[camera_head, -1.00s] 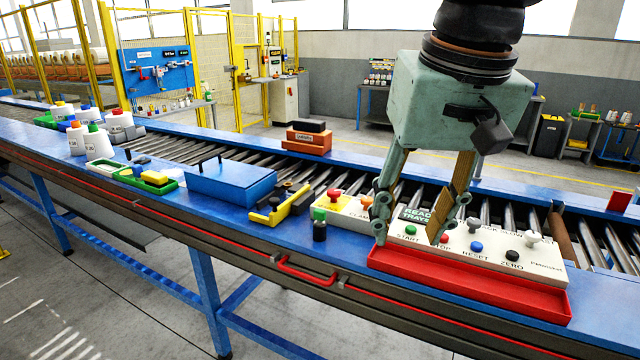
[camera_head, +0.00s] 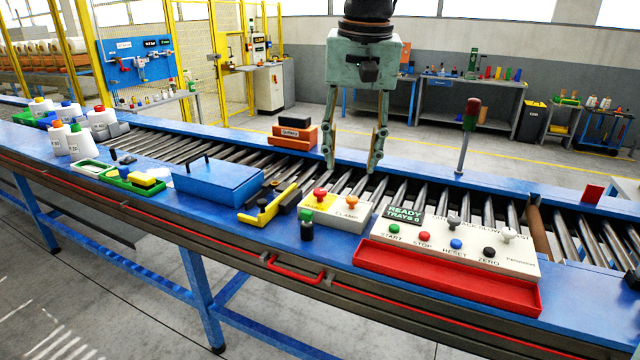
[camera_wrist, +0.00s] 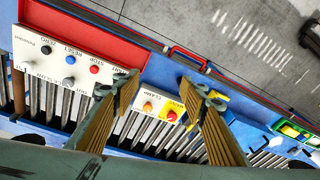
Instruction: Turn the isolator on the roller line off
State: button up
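A small panel on the roller line's front rail has a yellow end (camera_head: 312,206) with a red knob (camera_head: 320,194), which looks like the isolator. The knob's label and exact setting are too small to read. Beside it, an orange knob (camera_head: 351,202) sits on the white part marked CLAMP. In the wrist view the red knob (camera_wrist: 171,116) and orange knob (camera_wrist: 148,106) show between my fingers. My gripper (camera_head: 351,168) is open and empty, pointing down above the rollers behind this panel. It appears apart from both knobs.
A signal post (camera_head: 467,130) rises behind. A blue box (camera_head: 225,182) lies further left.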

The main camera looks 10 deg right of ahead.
jog(key=w+f+m+p, duration=0.2)
jog(key=w+p, duration=0.2)
jog(key=w, duration=1.1)
jog(key=m+g+p, duration=0.2)
jog(key=p, duration=0.3)
send_over(320, 191)
notch_tip(320, 191, down, 7)
jog(key=shift+w+f, duration=0.15)
jog(key=shift+f, duration=0.1)
jog(key=shift+f, duration=6.8)
jog(key=shift+c, duration=0.4)
jog(key=shift+n, duration=0.3)
jog(key=c, duration=0.8)
